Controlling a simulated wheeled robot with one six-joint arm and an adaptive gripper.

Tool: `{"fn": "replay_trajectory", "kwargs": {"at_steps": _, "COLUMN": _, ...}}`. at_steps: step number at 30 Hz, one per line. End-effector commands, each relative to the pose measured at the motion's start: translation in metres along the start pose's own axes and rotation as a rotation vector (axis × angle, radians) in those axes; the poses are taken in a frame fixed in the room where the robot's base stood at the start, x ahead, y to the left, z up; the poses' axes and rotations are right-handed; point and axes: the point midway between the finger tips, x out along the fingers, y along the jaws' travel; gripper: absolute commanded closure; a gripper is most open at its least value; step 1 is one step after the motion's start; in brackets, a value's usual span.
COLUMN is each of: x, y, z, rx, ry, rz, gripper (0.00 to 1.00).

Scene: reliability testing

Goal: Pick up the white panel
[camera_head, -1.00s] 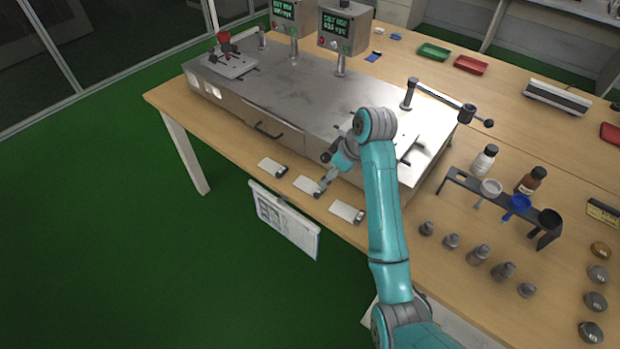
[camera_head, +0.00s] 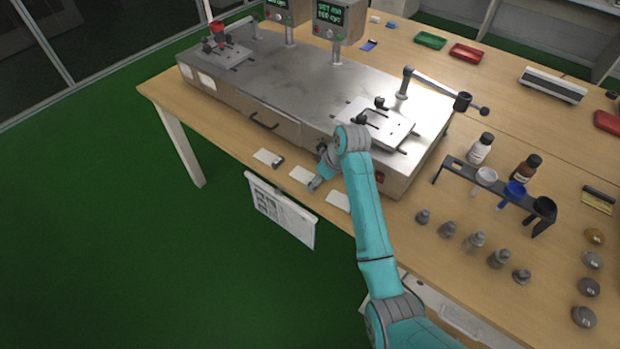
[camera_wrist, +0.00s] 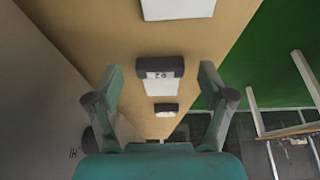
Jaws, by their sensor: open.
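Several small white panels lie in a row along the table's front edge: a left one (camera_head: 266,157), a middle one (camera_head: 301,175) and a right one (camera_head: 338,201). The left one has a dark end block; the right one's far end is hidden by my arm. My gripper (camera_head: 317,183) is over the right end of the middle panel. In the wrist view, my open, empty gripper (camera_wrist: 159,72) has a white panel with a black end block (camera_wrist: 160,88) between its fingers in the picture. Another panel (camera_wrist: 178,8) is at the top edge. Contact cannot be told.
A metal test machine (camera_head: 290,85) stands just behind the panels, with a clamp plate (camera_head: 385,128) on its right. A white sheet (camera_head: 283,212) hangs at the table's front edge. A cup rack (camera_head: 490,190) and several grey weights (camera_head: 473,241) are on the right.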

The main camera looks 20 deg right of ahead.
Motion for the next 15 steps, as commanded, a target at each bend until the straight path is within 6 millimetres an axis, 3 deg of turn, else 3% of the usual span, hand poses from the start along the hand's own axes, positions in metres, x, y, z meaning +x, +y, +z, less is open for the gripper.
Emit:
{"fn": "replay_trajectory", "kwargs": {"at_steps": 5, "x": 0.0001, "y": -0.0001, "z": 0.0000, "rx": 0.000, "ry": 0.000, "rz": 0.000, "gripper": 0.19}}
{"fn": "replay_trajectory", "kwargs": {"at_steps": 12, "x": 0.0001, "y": -0.0002, "z": 0.0000, "rx": 0.000, "ry": 0.000, "rz": 0.000, "gripper": 0.76}}
{"fn": "replay_trajectory", "kwargs": {"at_steps": 15, "x": 0.0001, "y": -0.0002, "z": 0.0000, "rx": 0.000, "ry": 0.000, "rz": 0.000, "gripper": 0.78}}
